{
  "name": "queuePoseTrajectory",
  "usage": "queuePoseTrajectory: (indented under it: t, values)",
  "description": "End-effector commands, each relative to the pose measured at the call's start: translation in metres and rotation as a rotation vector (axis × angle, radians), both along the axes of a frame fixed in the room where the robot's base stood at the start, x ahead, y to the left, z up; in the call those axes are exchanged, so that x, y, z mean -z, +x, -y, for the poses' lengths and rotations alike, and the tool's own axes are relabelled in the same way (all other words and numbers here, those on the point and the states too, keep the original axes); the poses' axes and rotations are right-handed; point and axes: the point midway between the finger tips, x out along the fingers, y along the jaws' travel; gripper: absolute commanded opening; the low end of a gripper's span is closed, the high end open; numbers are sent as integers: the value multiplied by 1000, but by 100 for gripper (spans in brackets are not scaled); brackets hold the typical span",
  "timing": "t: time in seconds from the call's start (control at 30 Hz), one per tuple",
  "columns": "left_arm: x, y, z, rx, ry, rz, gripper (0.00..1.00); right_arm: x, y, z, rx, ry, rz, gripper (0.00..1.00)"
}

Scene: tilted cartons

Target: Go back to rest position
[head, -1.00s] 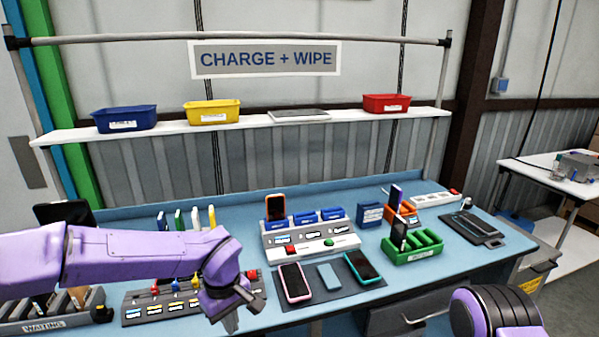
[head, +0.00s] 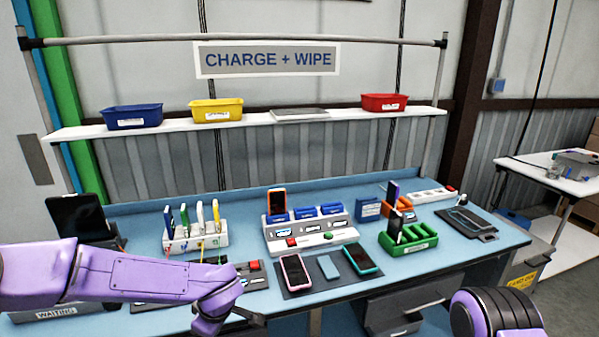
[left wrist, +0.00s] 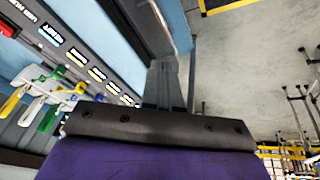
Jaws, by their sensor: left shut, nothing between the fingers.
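My purple left arm comes in from the left in the head view. Its gripper (head: 255,317) hangs low at the front edge of the blue workbench (head: 375,287), clear of the phones. In the left wrist view the gripper's fingers (left wrist: 165,85) are together with nothing between them. Beyond them are the bench edge and the grey floor. Of my right arm only a purple rounded part shows at the bottom right of the head view; its gripper is not in view.
A dark mat with phones (head: 294,272), a white charging station (head: 345,236) and a green rack (head: 413,245) stand on the bench. The WAITING tray (head: 57,313) is partly behind my left arm. A shelf (head: 245,124) with bins hangs above.

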Motion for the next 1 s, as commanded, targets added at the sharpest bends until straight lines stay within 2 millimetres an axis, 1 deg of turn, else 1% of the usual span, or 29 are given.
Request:
queuePoseTrajectory:
  t: [0.03,0.07,0.17,0.2,0.23,0.27,0.3,0.37,0.4,0.47,0.5,0.6,0.63,0.7,0.8,1.0]
  values:
    - [21,-5,-9,-14,49,34,0,6,0,0,0,0,0,43]
    - [35,-9,-15,-19,82,60,0,9,0,0,0,0,0,43]
    - [87,-28,-36,-6,176,157,0,23,0,0,0,0,0,43]
    - [116,-43,-44,23,206,193,0,31,0,0,0,0,0,43]
    - [139,-56,-49,57,220,216,0,38,0,0,0,0,0,43]
    - [164,-73,-54,98,227,230,0,46,0,0,0,0,0,43]
    - [193,-96,-59,159,223,236,0,55,0,0,0,0,0,43]
    - [231,-134,-65,252,202,216,0,68,0,0,0,0,0,43]
    - [253,-162,-69,316,183,184,0,76,0,0,0,0,0,43]
    - [280,-203,-76,410,161,119,0,88,0,0,0,0,0,43]
    - [294,-228,-82,473,154,68,0,95,0,0,0,0,0,43]
    - [317,-277,-98,580,163,-48,0,109,0,0,0,0,0,43]
    - [321,-286,-103,590,172,-75,0,112,0,0,0,0,0,43]
    - [332,-300,-108,608,184,-113,0,118,0,0,0,0,0,43]
    - [335,-306,-107,613,179,-128,0,118,0,0,0,1,-1,43]
    - [335,-306,-107,613,179,-128,0,118,0,0,0,1,-1,43]
